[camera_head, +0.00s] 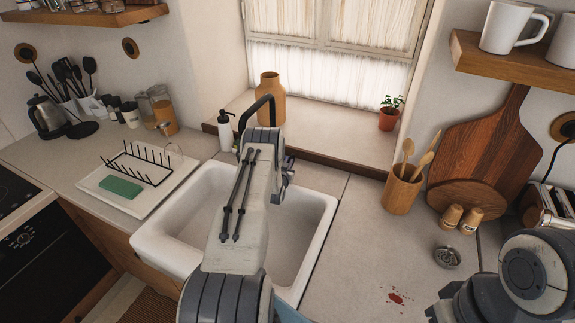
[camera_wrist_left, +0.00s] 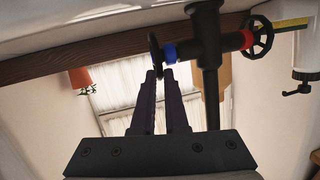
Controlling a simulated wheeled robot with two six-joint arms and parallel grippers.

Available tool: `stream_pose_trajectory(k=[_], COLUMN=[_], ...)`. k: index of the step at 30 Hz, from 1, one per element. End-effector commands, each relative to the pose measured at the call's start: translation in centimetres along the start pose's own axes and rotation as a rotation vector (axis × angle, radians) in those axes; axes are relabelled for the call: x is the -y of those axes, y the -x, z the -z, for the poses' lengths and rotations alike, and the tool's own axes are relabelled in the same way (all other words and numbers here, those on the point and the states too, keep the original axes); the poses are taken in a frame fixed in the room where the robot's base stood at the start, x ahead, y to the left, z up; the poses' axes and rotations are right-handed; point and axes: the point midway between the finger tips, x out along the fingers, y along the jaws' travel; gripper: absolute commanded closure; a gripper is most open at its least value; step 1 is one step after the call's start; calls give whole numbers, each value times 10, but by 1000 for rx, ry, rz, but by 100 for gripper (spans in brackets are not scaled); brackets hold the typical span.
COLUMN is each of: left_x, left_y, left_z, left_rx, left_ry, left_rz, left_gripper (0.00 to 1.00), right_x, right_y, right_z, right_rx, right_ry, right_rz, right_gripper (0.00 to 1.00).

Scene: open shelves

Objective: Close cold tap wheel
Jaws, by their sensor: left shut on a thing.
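The black tap has a spout that arches up behind the sink in the head view (camera_head: 262,101). The wrist view is upside down and shows the tap body (camera_wrist_left: 208,70) close up. The cold tap wheel (camera_wrist_left: 155,48), beside a blue collar (camera_wrist_left: 169,51), is seen nearly edge-on. My left gripper (camera_wrist_left: 160,74) is shut on this wheel, its fingertips at the rim. The hot tap wheel (camera_wrist_left: 262,36), with a red collar, stands on the other side, untouched. In the head view my left arm hides most of the tap. My right gripper is out of view.
The white sink (camera_head: 320,225) lies under my left arm. A soap bottle (camera_head: 225,130) stands left of the tap, a vase (camera_head: 270,98) on the sill behind. A wooden utensil pot (camera_head: 402,190) stands right. The counter in front of it is mostly clear.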

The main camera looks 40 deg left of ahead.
Motion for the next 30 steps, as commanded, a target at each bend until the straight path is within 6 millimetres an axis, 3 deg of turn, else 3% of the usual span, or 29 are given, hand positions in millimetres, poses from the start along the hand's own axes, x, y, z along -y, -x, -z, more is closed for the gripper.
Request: stream_pose_trajectory(k=[13,30], left_x=[0,-2], left_y=[-11,-19], left_z=[19,27], left_rx=[373,608], left_ry=[-72,-114], left_rz=[-21,-35], left_gripper=[100,100], right_x=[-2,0], right_y=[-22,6], right_z=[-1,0], right_rx=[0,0], right_ry=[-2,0], right_rz=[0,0], right_gripper=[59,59])
